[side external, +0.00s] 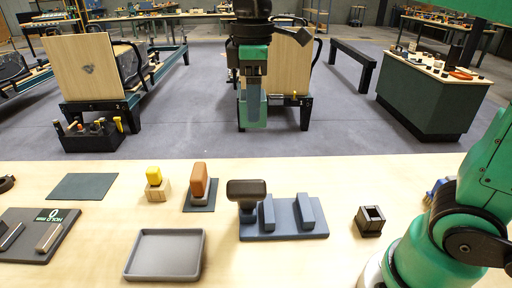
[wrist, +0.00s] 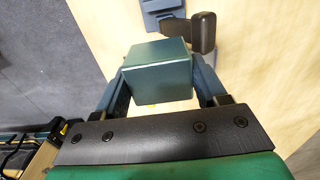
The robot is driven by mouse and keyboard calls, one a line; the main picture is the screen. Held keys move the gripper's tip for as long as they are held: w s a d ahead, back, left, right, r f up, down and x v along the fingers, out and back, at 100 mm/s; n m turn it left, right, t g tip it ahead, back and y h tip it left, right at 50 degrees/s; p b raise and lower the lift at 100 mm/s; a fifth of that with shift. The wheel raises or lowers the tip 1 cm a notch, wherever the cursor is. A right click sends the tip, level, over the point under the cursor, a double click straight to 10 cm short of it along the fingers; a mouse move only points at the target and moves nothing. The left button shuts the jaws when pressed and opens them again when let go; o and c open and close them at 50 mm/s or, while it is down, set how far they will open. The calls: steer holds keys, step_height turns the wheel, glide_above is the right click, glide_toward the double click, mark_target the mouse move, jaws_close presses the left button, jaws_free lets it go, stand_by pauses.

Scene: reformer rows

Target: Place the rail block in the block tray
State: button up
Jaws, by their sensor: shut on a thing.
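My gripper (side external: 253,106) is shut on a teal block, the rail block (wrist: 157,72), holding it in the air beyond the table's far edge in the side view. In the wrist view the block sits between the two blue fingers of my gripper (wrist: 160,90). In the side view a finger covers much of it. A shallow, empty dark grey tray (side external: 165,277), which looks like the block tray, lies at the table's front left of centre.
A blue base (side external: 284,235) with two upright blocks stands right of the tray, beside a black-topped knob (side external: 246,190). Behind the tray stand an orange block (side external: 198,181) and a yellow-topped piece (side external: 154,176). A small dark square holder (side external: 370,221) is at right.

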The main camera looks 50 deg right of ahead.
steer(key=w+a, duration=0.4)
steer(key=a, duration=0.3)
glide_above(168, 255)
step_height(168, 255, down, 2)
step_height(168, 255, down, 20)
steer(key=shift+r, duration=0.1)
steer(key=shift+f, duration=0.2)
steer(key=o, duration=1.3)
steer(key=shift+o, duration=0.2)
steer(key=shift+r, duration=0.15)
step_height(168, 255, up, 12)
